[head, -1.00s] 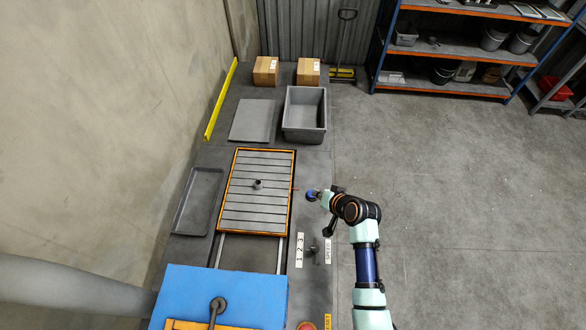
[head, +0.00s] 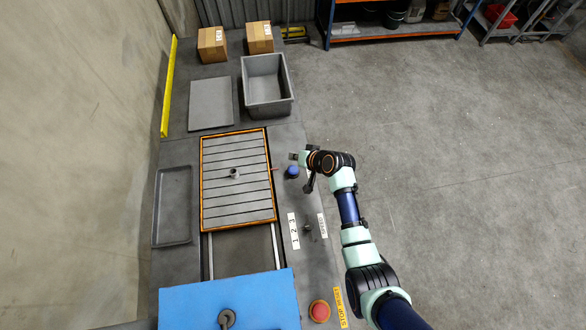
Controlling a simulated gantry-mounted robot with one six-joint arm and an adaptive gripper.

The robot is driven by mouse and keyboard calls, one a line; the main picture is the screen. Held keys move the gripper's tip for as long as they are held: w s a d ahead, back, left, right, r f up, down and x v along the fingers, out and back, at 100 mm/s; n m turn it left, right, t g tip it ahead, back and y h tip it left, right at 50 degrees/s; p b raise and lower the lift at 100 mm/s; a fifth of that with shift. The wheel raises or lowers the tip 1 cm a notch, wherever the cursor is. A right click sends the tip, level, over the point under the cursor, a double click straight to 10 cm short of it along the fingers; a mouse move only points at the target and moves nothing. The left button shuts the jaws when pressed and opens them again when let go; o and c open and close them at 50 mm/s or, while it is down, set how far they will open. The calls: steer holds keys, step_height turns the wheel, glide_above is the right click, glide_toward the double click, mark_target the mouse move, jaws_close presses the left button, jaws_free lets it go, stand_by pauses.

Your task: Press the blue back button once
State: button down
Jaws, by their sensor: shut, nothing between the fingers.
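The blue back button (head: 292,171) is a round blue knob on the grey bench top, just right of the orange-framed slatted table. It is in plain view from above. My gripper (head: 292,156) is just beyond the button, towards the back of the bench, and its fingertips point left. The gripper looks small and dark here, with its fingers together and nothing held. It appears apart from the button, though its height above the bench is hard to tell.
The slatted table (head: 237,208) bears a small grey ring. Nearby are a 1-2-3 label (head: 294,231), a small lever (head: 308,228) and a red stop button (head: 319,311). A grey bin (head: 266,86) stands behind. A blue panel (head: 190,304) covers the front.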

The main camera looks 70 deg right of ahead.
mark_target(295, 170)
step_height(295, 170, down, 7)
steer(key=b, duration=0.5)
stand_by(1.1)
steer(key=shift+f+b, duration=0.4)
steer(key=shift+b, duration=0.05)
